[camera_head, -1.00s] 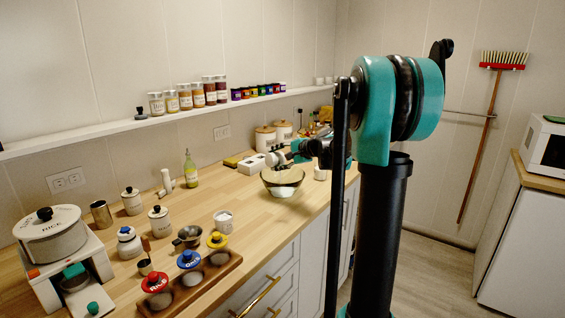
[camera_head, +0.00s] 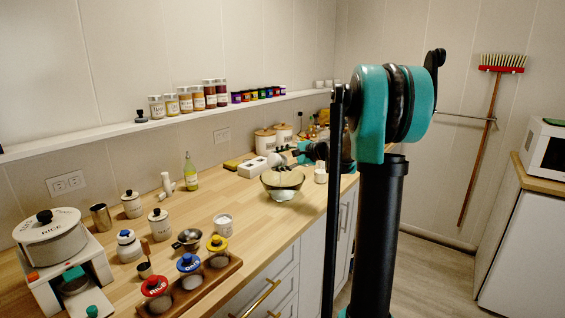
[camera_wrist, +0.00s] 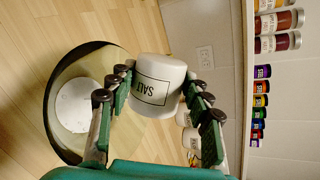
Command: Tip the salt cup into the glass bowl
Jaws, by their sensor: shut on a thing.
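The white salt cup (camera_wrist: 158,85), labelled SALT, is between my gripper's fingers (camera_wrist: 160,98) in the wrist view. My gripper is shut on it. The glass bowl (camera_head: 268,190) stands on the counter with white contents in its bottom. In the wrist view the bowl (camera_wrist: 52,112) is left of the cup, partly behind the left finger. In the head view my gripper (camera_head: 287,158) holds the cup above the bowl. The cup looks tilted, but its mouth and inside are hidden. I see no falling stream.
A white socket-like box (camera_head: 253,167) and a yellow sponge (camera_head: 233,163) lie behind the bowl. A small white jar (camera_head: 320,172) stands right of it. An oil bottle (camera_head: 191,172) and several canisters stand left. The counter just left of the bowl is clear.

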